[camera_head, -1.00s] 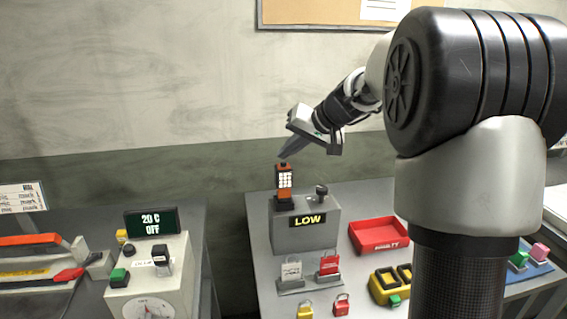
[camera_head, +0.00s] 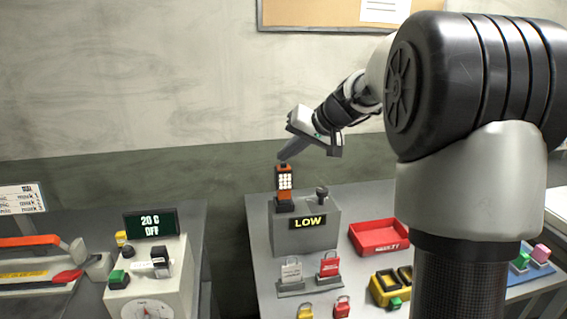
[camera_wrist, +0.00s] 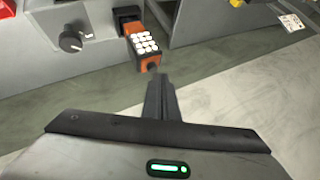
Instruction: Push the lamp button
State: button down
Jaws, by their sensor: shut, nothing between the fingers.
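The lamp (camera_head: 285,183) is an orange block with a grid of white lights on its front. It stands upright on a black base on top of a grey box (camera_head: 290,238) whose display reads LOW. Its dark button (camera_head: 284,166) is on the top end; the button also shows in the wrist view (camera_wrist: 153,67) at the lamp's near end. My gripper (camera_head: 283,157) is shut and empty, tilted down with its fingertips just above the button. In the wrist view the fingertips (camera_wrist: 158,78) are very close to the button. I cannot tell whether they touch it.
A black knob (camera_head: 321,192) stands on the grey box beside the lamp. A red tray (camera_head: 379,250), padlocks (camera_head: 329,267) and a yellow holder (camera_head: 377,291) are on the table to the right. A separate bench with a 20 C OFF display (camera_head: 151,223) stands left.

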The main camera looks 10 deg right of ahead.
jog(key=shift+r, duration=0.65)
notch_tip(320, 180, up, 6)
jog(key=p, duration=0.4)
dwell(2.0)
